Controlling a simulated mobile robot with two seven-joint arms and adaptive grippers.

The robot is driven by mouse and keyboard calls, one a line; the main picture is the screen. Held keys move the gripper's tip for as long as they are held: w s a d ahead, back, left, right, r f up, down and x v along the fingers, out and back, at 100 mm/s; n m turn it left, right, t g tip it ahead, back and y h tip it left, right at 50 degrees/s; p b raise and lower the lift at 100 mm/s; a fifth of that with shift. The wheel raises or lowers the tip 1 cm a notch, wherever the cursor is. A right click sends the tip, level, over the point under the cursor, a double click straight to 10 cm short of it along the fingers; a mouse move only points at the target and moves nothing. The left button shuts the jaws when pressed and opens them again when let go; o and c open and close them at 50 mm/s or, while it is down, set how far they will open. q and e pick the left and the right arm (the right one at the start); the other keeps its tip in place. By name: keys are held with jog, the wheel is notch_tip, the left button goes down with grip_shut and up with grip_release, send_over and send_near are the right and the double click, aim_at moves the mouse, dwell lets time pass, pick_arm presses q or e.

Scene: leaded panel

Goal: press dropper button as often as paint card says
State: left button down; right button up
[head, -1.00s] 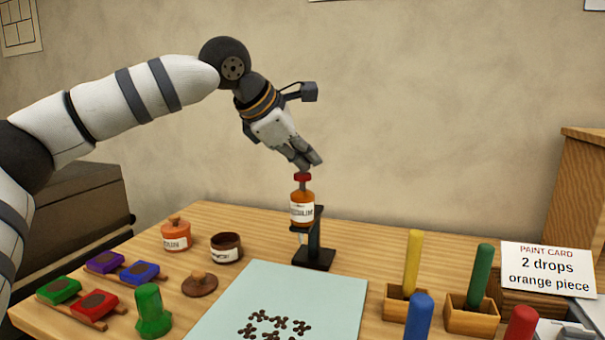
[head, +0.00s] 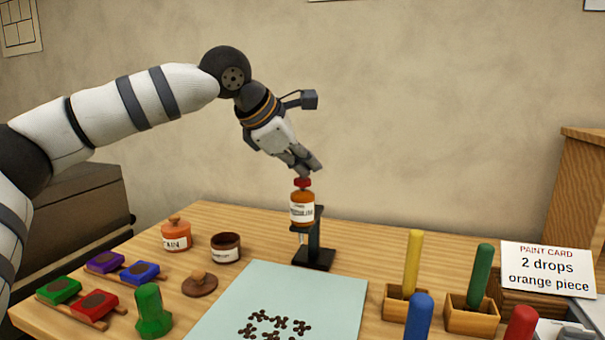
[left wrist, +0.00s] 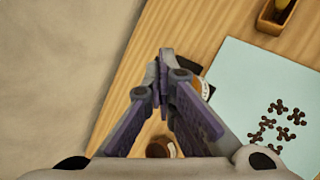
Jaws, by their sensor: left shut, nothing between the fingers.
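The dropper is an orange bottle (head: 302,208) with a white label and a red button (head: 302,183) on top. It is held upright in a black stand (head: 314,256) on the table. My left gripper (head: 314,170) is shut and empty, its fingertips pointing down at the red button and appearing to touch it. In the left wrist view the shut fingers (left wrist: 165,60) cover most of the dropper. The paint card (head: 548,270) at the right reads "2 drops orange piece". My right gripper is not in view.
A pale blue sheet (head: 235,295) with several dark puzzle-like pieces lies in front of the stand. An orange jar (head: 176,236), an open dark pot (head: 226,247) and coloured blocks stand left. Coloured pegs, some in wooden holders (head: 472,318), stand right.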

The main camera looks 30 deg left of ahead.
aim_at(305, 180)
pick_arm(q)
jog(key=shift+f, duration=0.3)
dwell(0.4)
jog(key=shift+r, duration=1.45)
jog(key=shift+r, duration=2.5)
